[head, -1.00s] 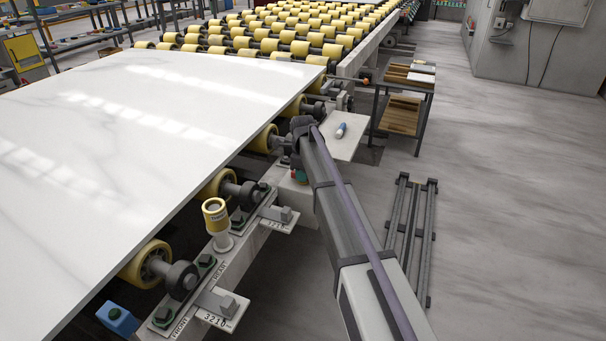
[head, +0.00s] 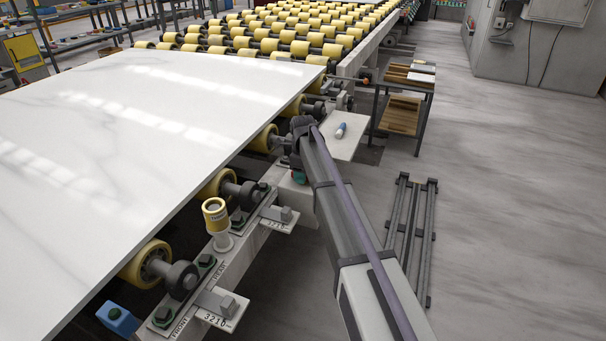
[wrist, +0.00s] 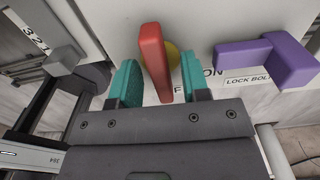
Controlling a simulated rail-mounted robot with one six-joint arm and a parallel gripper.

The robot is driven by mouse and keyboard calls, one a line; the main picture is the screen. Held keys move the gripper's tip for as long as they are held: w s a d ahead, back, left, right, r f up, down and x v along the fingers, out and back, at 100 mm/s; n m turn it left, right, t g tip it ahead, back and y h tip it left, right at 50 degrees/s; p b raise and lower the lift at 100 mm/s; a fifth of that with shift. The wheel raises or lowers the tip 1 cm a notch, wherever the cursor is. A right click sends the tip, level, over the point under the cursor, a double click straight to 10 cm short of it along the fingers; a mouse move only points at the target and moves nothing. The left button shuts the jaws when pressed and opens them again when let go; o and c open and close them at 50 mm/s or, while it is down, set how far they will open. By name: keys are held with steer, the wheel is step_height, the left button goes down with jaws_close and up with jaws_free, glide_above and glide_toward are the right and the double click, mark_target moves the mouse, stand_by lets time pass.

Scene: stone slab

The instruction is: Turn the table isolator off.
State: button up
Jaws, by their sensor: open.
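In the wrist view, a red handle (wrist: 154,58) with a yellow round part (wrist: 173,62) behind it stands on a pale panel. I take it to be the isolator handle. It points roughly up and down the picture, slightly tilted. My gripper (wrist: 160,84) is open, with one teal fingertip on each side of the handle's lower end. Gaps show on both sides, so neither finger clearly touches it. Letters ending in "ON" and an "F" show partly beside the handle. In the head view, my gripper (head: 299,175) is mostly hidden behind my arm, beside the roller frame.
A purple L-shaped handle (wrist: 270,60) sits close on the right, above a "LOCK BOLT" label (wrist: 248,79). A grey block (wrist: 64,58) is at the left. A marble slab (head: 150,130) lies over rollers. A small shelf (head: 345,146) holds a blue-and-white item.

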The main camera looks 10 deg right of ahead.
steer(key=shift+r, duration=0.15)
step_height(320, 180, up, 11)
steer(key=p, duration=1.1)
steer(key=shift+f, duration=0.2)
steer(key=s+r+n+p, duration=0.2)
steer(key=s+n, duration=0.6)
steer(key=s, duration=0.4)
steer(key=s+r+n+p, duration=0.3)
steer(key=s+n, duration=0.5)
steer(key=s, duration=0.4)
steer(key=s+r+n+p, duration=0.3)
steer(key=s+n, duration=0.5)
steer(key=s, duration=0.4)
steer(key=shift+n, duration=0.4)
